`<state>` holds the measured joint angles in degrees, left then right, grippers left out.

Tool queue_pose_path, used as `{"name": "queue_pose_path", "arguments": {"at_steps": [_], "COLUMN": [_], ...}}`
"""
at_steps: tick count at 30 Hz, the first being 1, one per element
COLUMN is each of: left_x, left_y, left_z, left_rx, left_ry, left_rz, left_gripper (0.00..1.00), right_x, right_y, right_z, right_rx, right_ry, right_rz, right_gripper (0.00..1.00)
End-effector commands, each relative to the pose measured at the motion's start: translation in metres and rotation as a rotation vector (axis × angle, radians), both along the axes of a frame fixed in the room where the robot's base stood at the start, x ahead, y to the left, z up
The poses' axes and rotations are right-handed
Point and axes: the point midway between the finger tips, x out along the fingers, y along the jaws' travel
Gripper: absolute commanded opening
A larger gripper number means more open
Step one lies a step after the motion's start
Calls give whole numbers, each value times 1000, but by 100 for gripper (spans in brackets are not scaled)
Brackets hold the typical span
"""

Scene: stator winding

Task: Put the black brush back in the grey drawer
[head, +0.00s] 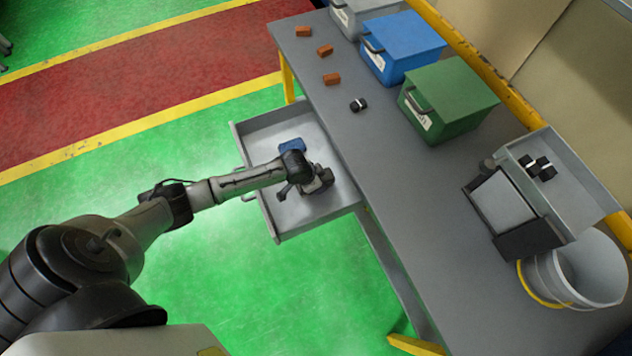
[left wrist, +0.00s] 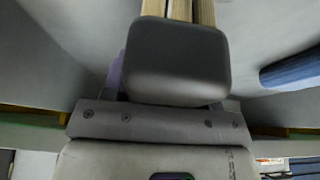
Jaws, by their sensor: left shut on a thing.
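The grey drawer (head: 320,226) is pulled out from under the workbench. A blue object (head: 292,145) lies in it, and a blue ribbed object shows in the left wrist view (left wrist: 292,70). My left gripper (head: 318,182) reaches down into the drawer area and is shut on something. In the left wrist view its dark finger (left wrist: 177,60) covers most of the held thing. Light wooden strips (left wrist: 180,9) show beyond the finger, probably part of the brush. The black bristles cannot be made out clearly. My right gripper is out of view.
On the grey workbench (head: 400,215) stand a green bin (head: 455,95), a blue bin (head: 405,45) and a grey bin. Several orange blocks and a small black item (head: 358,105) lie before them. A white bucket (head: 575,275) is at the right.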

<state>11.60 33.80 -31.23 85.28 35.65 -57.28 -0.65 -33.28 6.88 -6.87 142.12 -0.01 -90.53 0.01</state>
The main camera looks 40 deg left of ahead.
Motion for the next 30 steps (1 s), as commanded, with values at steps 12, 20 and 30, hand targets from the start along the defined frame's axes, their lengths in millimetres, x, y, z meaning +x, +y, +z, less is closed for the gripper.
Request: {"name": "queue_pose_path", "arguments": {"at_steps": [12, 20, 30], "left_x": [1, 0, 0], "left_y": [0, 0, 0], "left_z": [-7, -8, -6], "left_rx": [-1, 0, 0], "left_ry": [-2, -1, -1], "left_rz": [0, 0, 0], "left_gripper": [34, 72, 79], "right_x": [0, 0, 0], "right_y": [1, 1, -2], "right_z": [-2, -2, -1], "right_rx": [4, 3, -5], "right_ry": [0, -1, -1], "right_rz": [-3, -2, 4], "right_gripper": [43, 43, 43]}}
